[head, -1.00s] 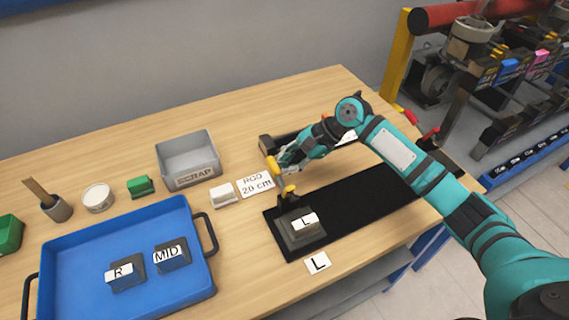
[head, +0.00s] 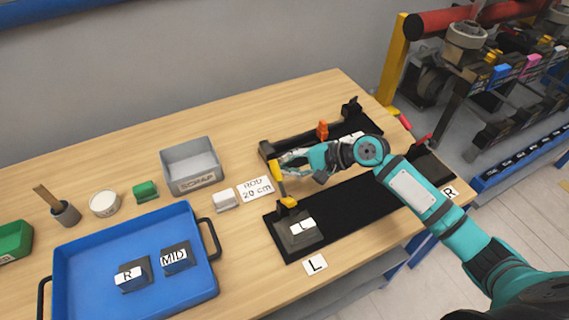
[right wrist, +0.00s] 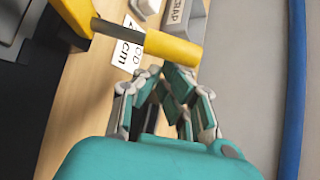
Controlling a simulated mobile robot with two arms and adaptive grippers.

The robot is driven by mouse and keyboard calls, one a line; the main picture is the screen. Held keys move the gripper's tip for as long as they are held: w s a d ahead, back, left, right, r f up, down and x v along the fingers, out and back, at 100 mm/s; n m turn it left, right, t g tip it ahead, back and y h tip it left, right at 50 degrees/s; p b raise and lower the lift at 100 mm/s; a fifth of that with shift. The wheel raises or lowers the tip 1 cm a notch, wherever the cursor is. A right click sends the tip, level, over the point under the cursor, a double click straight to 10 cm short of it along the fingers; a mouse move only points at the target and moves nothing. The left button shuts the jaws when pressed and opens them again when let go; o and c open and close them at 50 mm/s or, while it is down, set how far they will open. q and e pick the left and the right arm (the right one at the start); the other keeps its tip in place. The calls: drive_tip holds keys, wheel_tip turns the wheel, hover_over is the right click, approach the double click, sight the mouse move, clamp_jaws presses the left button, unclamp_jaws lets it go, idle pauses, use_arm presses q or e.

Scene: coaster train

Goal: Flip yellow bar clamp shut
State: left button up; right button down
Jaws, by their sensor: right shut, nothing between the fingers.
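The yellow bar clamp (head: 277,172) stands at the left end of the black front plate (head: 345,213), beside the block marked L (head: 297,231). Its yellow handle is raised and tilts slightly left. In the right wrist view the yellow handle (right wrist: 172,48) crosses just ahead of the fingers. My right gripper (head: 287,158) is shut and empty, close to the right side of the handle's upper part in the head view. I cannot tell whether the fingertips touch it. My left gripper is not in view.
A back fixture with an orange clamp (head: 322,130) lies behind my right arm. A grey scrap bin (head: 191,165), a white label card (head: 255,189) and a blue tray (head: 75,261) with blocks R and MID are to the left. A red-handled clamp (head: 428,142) stands at the plate's right end.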

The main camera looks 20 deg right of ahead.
drive_tip(key=s+n+t+y+b, duration=0.1)
drive_tip(key=b, duration=0.3)
drive_tip(key=s+r+n+t+y+b, duration=0.1)
drive_tip(key=t+b, duration=0.1)
drive_tip(key=b, duration=0.2)
drive_tip(key=s+r+n+t+y+b, duration=0.1)
drive_tip(key=s+n+b, duration=0.1)
drive_tip(key=b, duration=0.2)
drive_tip(key=shift+d+r+t, duration=0.15)
drive_tip(key=shift+d+t, duration=0.2)
drive_tip(key=shift+t, duration=0.05)
drive_tip(key=shift+s+r+y+b, duration=0.15)
drive_tip(key=shift+r+y+b, duration=0.1)
drive_tip(key=shift+y+b, duration=0.2)
